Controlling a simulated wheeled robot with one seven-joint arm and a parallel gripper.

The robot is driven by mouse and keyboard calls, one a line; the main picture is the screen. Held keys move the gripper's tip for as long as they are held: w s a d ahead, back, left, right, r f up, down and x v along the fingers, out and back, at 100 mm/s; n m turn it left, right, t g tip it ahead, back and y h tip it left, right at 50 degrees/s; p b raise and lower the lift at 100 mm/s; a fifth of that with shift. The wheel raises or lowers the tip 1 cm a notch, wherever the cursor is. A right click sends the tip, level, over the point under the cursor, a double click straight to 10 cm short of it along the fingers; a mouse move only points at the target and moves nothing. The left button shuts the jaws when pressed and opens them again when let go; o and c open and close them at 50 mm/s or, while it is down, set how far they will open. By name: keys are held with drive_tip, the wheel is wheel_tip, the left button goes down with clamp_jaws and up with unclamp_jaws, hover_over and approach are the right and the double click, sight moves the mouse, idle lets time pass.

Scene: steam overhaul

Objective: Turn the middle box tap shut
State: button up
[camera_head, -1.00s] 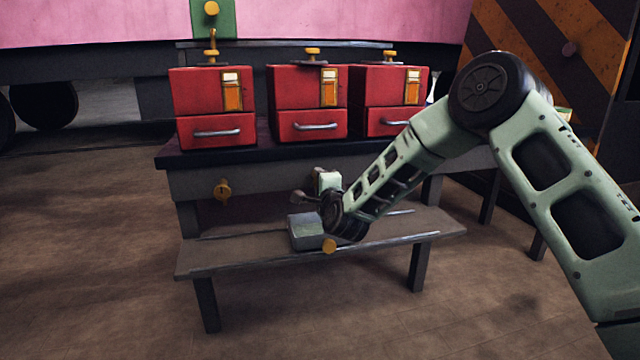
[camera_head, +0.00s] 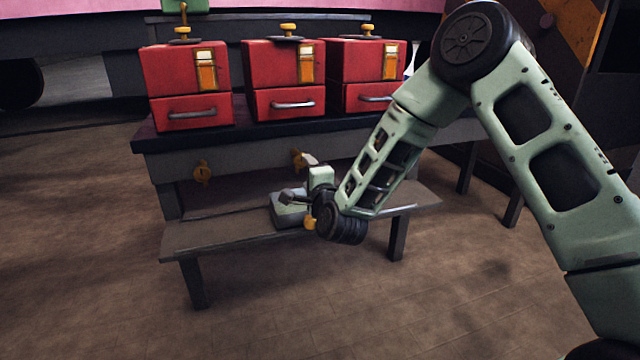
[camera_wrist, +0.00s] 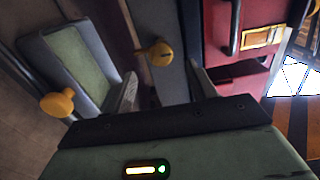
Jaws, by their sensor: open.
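The middle red box (camera_head: 285,78) stands on the bench between two like boxes, with a yellow knob (camera_head: 288,30) on top. A yellow tap (camera_head: 297,158) sits on the bench front below it, partly hidden by my gripper. My gripper (camera_head: 299,179) is open and empty, just in front of and below this tap in the head view. In the wrist view the yellow tap (camera_wrist: 157,54), with a dark slot, shows between and beyond the open fingertips of my gripper (camera_wrist: 163,69). Contact is not visible.
Another yellow tap (camera_head: 203,172) sits on the bench front at left. A grey box (camera_head: 287,212) with a yellow knob (camera_head: 309,223) lies on the low shelf bench (camera_head: 200,237), close under my gripper; the knob also shows in the wrist view (camera_wrist: 58,104). Floor at left is clear.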

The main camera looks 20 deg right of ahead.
drive_tip(key=s+p, duration=0.1)
drive_tip(key=s, duration=0.7)
drive_tip(key=shift+s+p, duration=0.35)
drive_tip(key=shift+s, duration=0.05)
drive_tip(key=s+a+r+n+g+y+p, duration=0.2)
drive_tip(key=s+a+n+g+y, duration=0.3)
drive_tip(key=s+a+n+g, duration=0.7)
drive_tip(key=s+d+r+n+g+h+p, duration=0.1)
drive_tip(key=s+d+r+n+g+h, duration=0.15)
drive_tip(key=s+n, duration=0.7)
drive_tip(key=s+d+r+n+g+h+p, duration=0.25)
drive_tip(key=s+d+n+g, duration=0.2)
drive_tip(key=s, duration=0.95)
wheel_tip(320, 180, up, 38)
drive_tip(key=a+t+p, duration=0.1)
drive_tip(key=p, duration=3.5)
drive_tip(key=shift+w+f+y, duration=0.15)
drive_tip(key=shift+y, duration=0.15)
